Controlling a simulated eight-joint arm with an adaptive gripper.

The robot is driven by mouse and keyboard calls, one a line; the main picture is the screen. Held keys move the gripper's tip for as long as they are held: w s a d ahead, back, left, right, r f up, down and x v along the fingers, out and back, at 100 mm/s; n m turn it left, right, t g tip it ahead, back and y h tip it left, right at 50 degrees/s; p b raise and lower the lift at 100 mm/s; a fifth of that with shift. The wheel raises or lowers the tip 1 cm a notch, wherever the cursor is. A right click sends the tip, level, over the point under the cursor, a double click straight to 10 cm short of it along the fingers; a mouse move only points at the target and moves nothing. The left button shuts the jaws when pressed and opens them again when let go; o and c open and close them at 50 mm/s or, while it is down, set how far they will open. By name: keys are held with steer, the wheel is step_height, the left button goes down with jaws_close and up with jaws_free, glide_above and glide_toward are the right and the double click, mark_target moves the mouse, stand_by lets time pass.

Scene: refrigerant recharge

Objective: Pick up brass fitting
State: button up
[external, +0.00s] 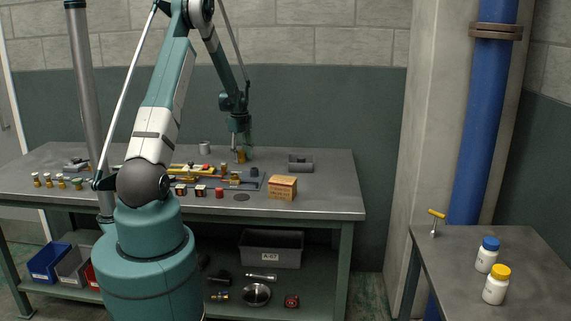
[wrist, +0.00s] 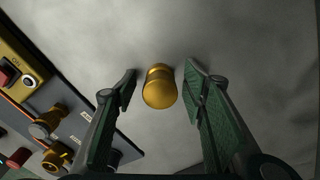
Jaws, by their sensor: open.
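A brass fitting (wrist: 159,87), gold-coloured and rounded, stands on the bare grey tabletop in the wrist view. My gripper (wrist: 162,85) is open, with one green-padded finger on each side of the fitting. Gaps show between the fitting and both fingers. In the external view my gripper (external: 240,152) points down over the workbench, and the brass fitting (external: 241,157) shows small at its tip.
A panel with brass knobs (wrist: 46,124) and a yellow box (wrist: 18,65) lies left of my gripper. On the workbench (external: 325,198) stand a cardboard box (external: 282,188), a grey tray (external: 300,164) and a grey cylinder (external: 205,148). The tabletop around the fitting is clear.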

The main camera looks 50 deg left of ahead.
mark_target(241, 151)
steer(key=shift+c, duration=0.7)
steer(key=c, duration=0.9)
steer(key=shift+r, duration=0.1)
steer(key=shift+c, duration=0.2)
steer(key=shift+r, duration=4.9)
